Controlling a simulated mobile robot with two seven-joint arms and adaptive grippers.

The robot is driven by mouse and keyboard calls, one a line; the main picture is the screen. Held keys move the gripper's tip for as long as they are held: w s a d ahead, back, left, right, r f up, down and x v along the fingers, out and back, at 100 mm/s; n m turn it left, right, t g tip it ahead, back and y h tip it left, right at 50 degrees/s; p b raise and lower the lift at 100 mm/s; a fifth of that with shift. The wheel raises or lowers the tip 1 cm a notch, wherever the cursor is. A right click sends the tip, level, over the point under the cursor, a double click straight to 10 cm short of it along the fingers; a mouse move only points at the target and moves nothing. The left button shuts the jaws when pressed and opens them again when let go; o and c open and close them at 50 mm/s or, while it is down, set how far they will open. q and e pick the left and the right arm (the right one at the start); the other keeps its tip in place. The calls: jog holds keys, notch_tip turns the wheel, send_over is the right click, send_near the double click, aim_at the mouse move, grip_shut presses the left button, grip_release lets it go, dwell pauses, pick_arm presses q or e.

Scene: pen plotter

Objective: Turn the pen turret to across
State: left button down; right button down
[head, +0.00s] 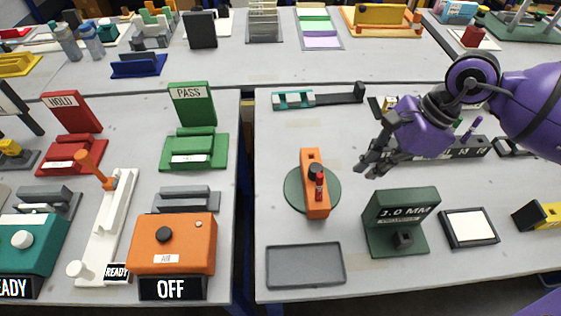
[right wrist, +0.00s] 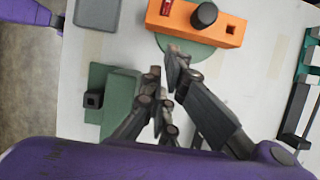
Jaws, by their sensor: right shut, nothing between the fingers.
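The pen turret (head: 313,203) is an orange bar on a round dark green disc (head: 294,190), with a black knob and a red piece on top. In the head view the bar runs from back to front. In the right wrist view the orange bar (right wrist: 222,25) lies across the top, partly over the green disc (right wrist: 192,53). My right gripper (head: 366,168) is shut and empty, to the right of the turret. In the right wrist view its fingertips (right wrist: 166,66) are just short of the bar; I see no clear contact. My left gripper is not in view.
A green block reading 1.0 MM (head: 400,212) stands in front of my right gripper. A grey tray (head: 305,265) and a white pad in a dark frame (head: 469,227) lie near the front edge. A dark rail (head: 335,96) lies behind. A gap separates this table from the left one.

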jog(key=x, duration=1)
jog(key=shift+d+p, duration=0.15)
jog(key=shift+p, duration=0.15)
